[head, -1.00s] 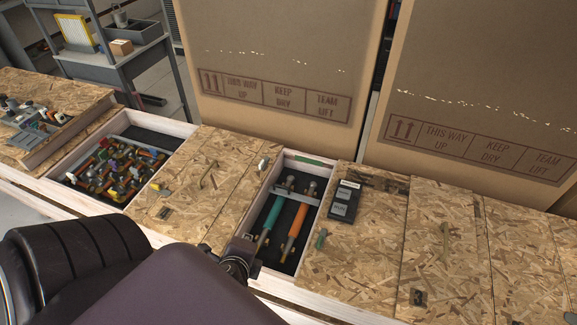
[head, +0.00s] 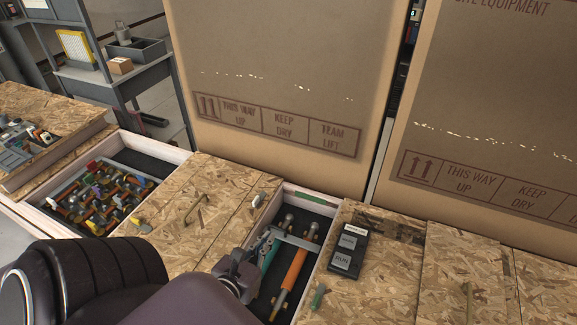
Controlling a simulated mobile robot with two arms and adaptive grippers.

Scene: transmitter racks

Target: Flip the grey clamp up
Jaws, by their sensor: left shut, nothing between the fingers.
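The grey clamp (head: 299,241) is a flat bar lying across a teal-handled tool (head: 268,256) and an orange-handled tool (head: 293,268) in a narrow open compartment. The clamp looks down across both tools. My left gripper (head: 264,243) is shut and empty, over the compartment's left side by the clamp's left end. I cannot tell whether the fingertips touch the clamp. The gripper and arm hide part of the teal tool and the compartment's near left edge. My right gripper is not in view.
A dark control box (head: 348,249) with light labels sits on the chipboard right of the compartment. An open bin of coloured fittings (head: 178,157) is at left. Large cardboard boxes (head: 280,60) stand close behind. Chipboard lids (head: 205,195) flank the compartment.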

